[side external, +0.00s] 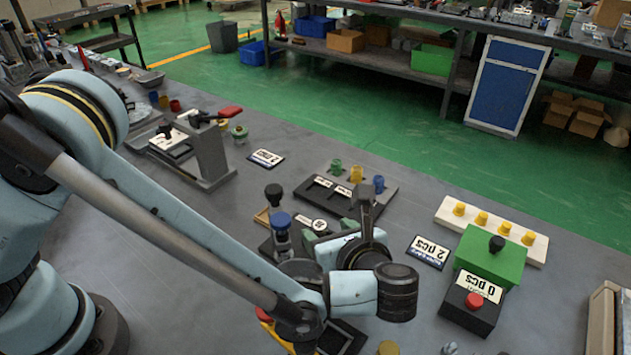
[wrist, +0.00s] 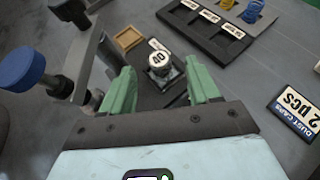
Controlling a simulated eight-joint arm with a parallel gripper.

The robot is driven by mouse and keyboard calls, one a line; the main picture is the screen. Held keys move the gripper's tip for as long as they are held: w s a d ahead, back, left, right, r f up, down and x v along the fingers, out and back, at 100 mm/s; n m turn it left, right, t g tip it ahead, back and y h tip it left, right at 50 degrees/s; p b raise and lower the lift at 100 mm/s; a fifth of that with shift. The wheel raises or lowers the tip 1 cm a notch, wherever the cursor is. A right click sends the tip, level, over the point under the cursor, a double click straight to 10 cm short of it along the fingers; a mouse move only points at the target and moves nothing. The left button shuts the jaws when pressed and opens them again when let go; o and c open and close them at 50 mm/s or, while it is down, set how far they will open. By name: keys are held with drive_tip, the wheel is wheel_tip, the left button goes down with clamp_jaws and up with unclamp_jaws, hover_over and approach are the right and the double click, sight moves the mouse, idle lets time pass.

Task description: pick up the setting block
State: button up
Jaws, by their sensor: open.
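A small block with a round white numbered label on top, which looks like the setting block (wrist: 160,62), stands on a dark square base between my fingers in the wrist view. My gripper (wrist: 163,80) is open, with one green finger on each side of the block and visible gaps to both. In the side external view my gripper (side external: 330,229) points down at the block, and my wrist hides much of the area. I cannot tell the fingertips' height against the block.
A blue-topped press (side external: 280,232) stands close on the left; its blue knob (wrist: 22,70) shows in the wrist view. A black slotted tray (side external: 330,193) lies behind. A "2 pcs" card (side external: 428,251) and a green box (side external: 490,256) are right.

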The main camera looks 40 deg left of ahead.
sight(320, 225)
drive_tip(key=shift+x, duration=1.65)
drive_tip(key=shift+a+r, duration=0.1)
clamp_jaws()
